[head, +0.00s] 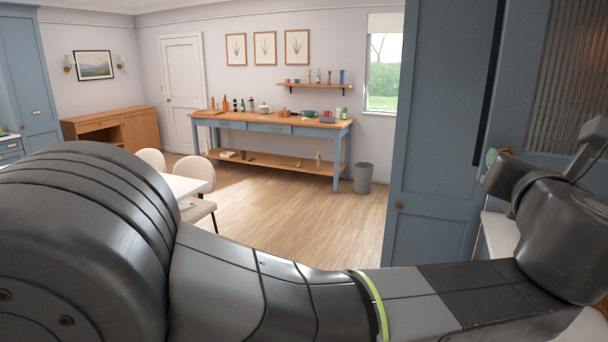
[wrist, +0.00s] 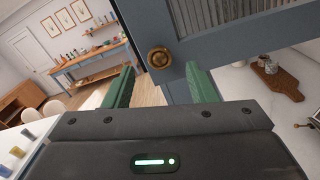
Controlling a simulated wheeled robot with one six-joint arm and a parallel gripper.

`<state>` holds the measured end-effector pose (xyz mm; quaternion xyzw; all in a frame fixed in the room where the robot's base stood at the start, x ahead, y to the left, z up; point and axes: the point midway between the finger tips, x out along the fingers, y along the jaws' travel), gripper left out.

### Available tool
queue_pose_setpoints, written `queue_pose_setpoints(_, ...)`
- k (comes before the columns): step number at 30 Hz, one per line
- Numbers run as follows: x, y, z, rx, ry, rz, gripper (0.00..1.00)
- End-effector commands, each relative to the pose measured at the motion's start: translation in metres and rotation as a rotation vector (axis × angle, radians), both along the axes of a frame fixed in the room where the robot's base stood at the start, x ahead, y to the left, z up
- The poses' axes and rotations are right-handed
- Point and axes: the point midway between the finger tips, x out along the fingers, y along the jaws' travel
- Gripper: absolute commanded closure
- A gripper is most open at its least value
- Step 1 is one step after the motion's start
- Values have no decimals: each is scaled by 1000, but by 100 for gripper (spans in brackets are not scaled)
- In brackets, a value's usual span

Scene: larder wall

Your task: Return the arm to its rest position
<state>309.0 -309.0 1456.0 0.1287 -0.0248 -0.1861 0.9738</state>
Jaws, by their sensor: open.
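My gripper (wrist: 160,88) shows in the wrist view with its two green fingers spread apart and nothing between them. A round brass knob (wrist: 159,57) on a blue-grey cabinet door (wrist: 235,32) stands just beyond the fingertips, and I cannot tell how far off. In the head view my dark arm crosses the lower part of the picture from left to right, and its wrist end is at the right edge.
A door with ribbed glass (head: 570,75) is at the upper right, close to my wrist. A white counter with a wooden board (wrist: 278,80) lies at right in the wrist view. A white table (head: 182,186) with chairs is at left. The wooden floor (head: 290,215) beyond is open.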

Motion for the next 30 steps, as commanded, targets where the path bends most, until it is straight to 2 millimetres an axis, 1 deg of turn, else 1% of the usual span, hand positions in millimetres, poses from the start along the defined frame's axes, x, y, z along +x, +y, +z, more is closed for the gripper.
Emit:
queue_pose_setpoints(1,5,-1,1,1,0,4,48)
queue_pose_setpoints(4,12,-4,1,-1,0,4,48)
queue_pose_setpoints(12,21,-8,0,-1,0,1,48)
queue_pose_setpoints(23,20,-8,0,-1,-1,0,48)
queue_pose_setpoints(26,16,-7,0,-1,0,-1,48)
queue_pose_setpoints(30,5,-3,0,-3,0,-4,48)
